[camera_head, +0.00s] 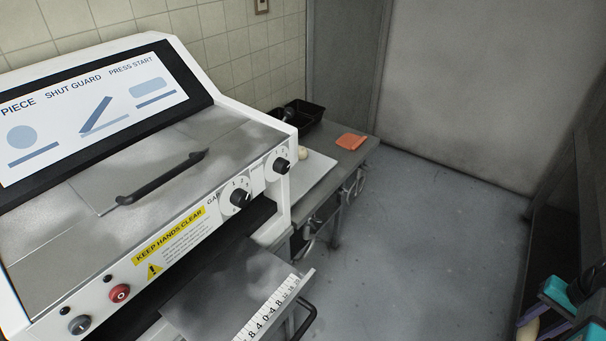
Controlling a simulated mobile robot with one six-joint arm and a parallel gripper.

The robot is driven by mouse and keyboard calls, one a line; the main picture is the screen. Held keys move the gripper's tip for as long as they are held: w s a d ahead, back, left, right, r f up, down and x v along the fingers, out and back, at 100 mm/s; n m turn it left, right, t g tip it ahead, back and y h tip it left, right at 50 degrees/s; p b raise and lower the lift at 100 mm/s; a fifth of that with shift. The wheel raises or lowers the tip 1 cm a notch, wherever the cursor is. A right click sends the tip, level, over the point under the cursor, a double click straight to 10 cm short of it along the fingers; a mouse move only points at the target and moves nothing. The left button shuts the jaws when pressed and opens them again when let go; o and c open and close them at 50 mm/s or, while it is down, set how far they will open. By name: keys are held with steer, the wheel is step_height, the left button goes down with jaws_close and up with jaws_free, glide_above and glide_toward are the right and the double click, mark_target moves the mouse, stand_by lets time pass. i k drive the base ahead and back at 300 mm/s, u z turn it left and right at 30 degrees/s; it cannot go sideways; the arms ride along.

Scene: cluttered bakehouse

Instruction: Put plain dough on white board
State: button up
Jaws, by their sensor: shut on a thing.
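My gripper (552,308) shows in the bottom right corner, with teal and purple parts, partly cut off by the frame. It is shut on a pale cream piece, the plain dough (528,329), of which only a part shows. The white board (312,182) lies on a grey bench beyond the machine, well to the left of my gripper. A small pale round piece (303,153) is at the board's far side, partly hidden by the machine.
A large white machine (110,205) with a guard handle and knobs fills the left. Its metal tray with a ruler (268,310) juts out in front. A black tub (305,115) and an orange cloth (351,141) are on the bench (350,160). The middle floor is clear.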

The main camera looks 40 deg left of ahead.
mark_target(298, 181)
steer(key=u, duration=0.4)
steer(key=i, duration=0.35)
steer(key=u, duration=1.65)
